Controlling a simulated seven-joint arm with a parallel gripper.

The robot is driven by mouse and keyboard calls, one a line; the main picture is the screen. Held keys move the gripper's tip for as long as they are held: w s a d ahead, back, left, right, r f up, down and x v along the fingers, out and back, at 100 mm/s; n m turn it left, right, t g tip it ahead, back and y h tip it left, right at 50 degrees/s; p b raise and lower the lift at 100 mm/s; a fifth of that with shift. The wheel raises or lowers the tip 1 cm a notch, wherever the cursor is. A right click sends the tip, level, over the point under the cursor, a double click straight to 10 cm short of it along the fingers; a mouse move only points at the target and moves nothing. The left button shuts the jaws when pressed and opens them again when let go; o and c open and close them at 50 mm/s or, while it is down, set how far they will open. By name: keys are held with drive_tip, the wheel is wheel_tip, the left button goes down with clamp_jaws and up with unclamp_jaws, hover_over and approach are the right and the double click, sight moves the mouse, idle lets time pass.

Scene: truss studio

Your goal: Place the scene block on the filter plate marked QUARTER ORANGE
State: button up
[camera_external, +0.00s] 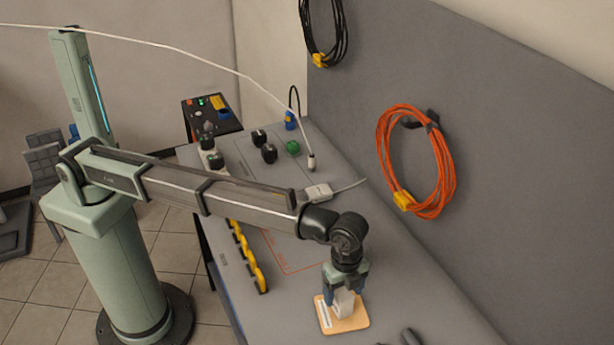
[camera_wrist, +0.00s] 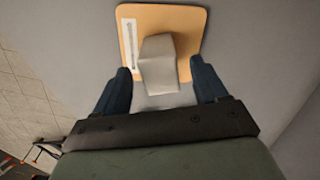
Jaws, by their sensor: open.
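The scene block (camera_external: 344,304) is a pale grey-white block. It stands on an orange-tan filter plate (camera_external: 355,322) with a white label strip; the lettering is too small to read. In the wrist view the block (camera_wrist: 158,66) sits over the plate (camera_wrist: 187,22), with the label strip to its left. My gripper (camera_external: 344,294) is over the plate with its fingers on either side of the block. In the wrist view my gripper (camera_wrist: 160,82) is open, with a gap between each finger and the block.
An orange outline (camera_external: 290,272) is marked on the grey table left of the plate. A yellow-black strip (camera_external: 247,255) runs along the left side. Several dark knobs and a green one (camera_external: 293,147) stand farther back. A dark object (camera_external: 411,337) lies right of the plate.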

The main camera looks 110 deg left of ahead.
sight(343, 293)
wheel_tip(343, 293, up, 7)
drive_tip(key=shift+r, duration=0.15)
